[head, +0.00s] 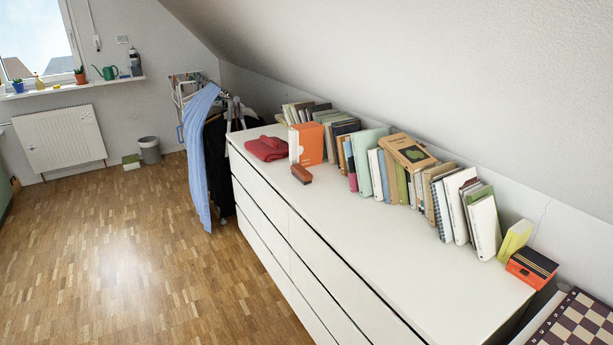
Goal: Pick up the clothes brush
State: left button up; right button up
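A small reddish-brown block-like object (301,174), which looks like the clothes brush, lies on the white dresser top (400,255). It is near the dresser's front edge, in front of an orange box-like book (306,144). It is small in the picture, so its bristles cannot be made out. Neither of my grippers is in the head view.
A folded red cloth (267,148) lies left of the brush. A row of books (385,172) stands along the sloped wall. An orange and black box (531,267) and a chessboard (581,322) are at the right. The dresser's front top and the wooden floor (120,250) are clear.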

aim_at(300, 172)
jog(key=i+j+z, duration=0.15)
jog(key=z, duration=0.2)
jog(key=i+j+z, duration=0.15)
jog(key=z, duration=0.15)
jog(key=i+j+z, duration=0.2)
jog(key=z, duration=0.15)
